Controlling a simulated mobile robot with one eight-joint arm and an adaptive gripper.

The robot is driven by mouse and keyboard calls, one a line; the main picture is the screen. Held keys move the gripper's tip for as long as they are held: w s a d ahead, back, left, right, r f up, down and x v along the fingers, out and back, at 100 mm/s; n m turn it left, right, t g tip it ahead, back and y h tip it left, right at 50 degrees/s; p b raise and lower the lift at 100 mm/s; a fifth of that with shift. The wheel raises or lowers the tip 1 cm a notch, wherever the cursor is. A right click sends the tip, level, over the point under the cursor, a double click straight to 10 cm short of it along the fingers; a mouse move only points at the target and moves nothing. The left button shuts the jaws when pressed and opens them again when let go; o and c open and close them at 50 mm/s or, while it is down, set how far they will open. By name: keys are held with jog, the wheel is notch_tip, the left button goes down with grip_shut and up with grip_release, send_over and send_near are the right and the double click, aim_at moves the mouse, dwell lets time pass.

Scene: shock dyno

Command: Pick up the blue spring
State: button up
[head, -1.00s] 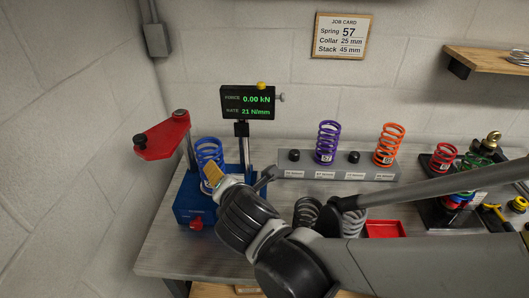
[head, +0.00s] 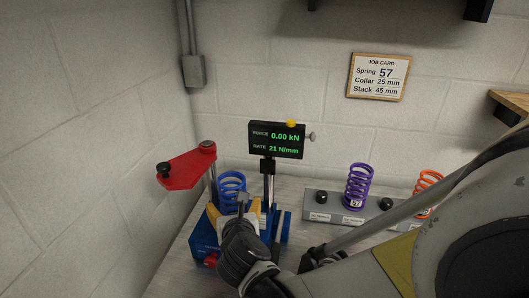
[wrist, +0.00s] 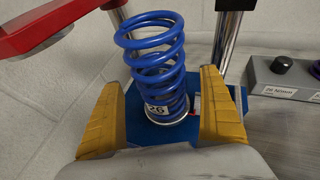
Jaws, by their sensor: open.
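The blue spring (head: 231,187) stands upright on the blue dyno base (head: 204,238), beside a metal post. In the wrist view the blue spring (wrist: 157,65) rises between my two yellow fingers, with a white label near its bottom that seems to read 26. My gripper (wrist: 168,105) is open, one finger on each side of the spring's lower part, and I see gaps between fingers and coils. In the head view my gripper (head: 238,215) is in front of the spring and hides its lower part.
The red swing arm (head: 187,166) is out to the left of the spring. The force display (head: 276,140) reads 0.00 kN and 21 N/mm. A grey rack (head: 330,203) to the right holds a purple spring (head: 358,187) and an orange spring (head: 428,183). A job card (head: 378,77) hangs on the wall.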

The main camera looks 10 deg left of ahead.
jog(key=x, duration=0.3)
jog(key=shift+f, duration=0.15)
jog(key=shift+s, duration=0.1)
jog(key=shift+c, duration=0.7)
jog(key=c, duration=1.4)
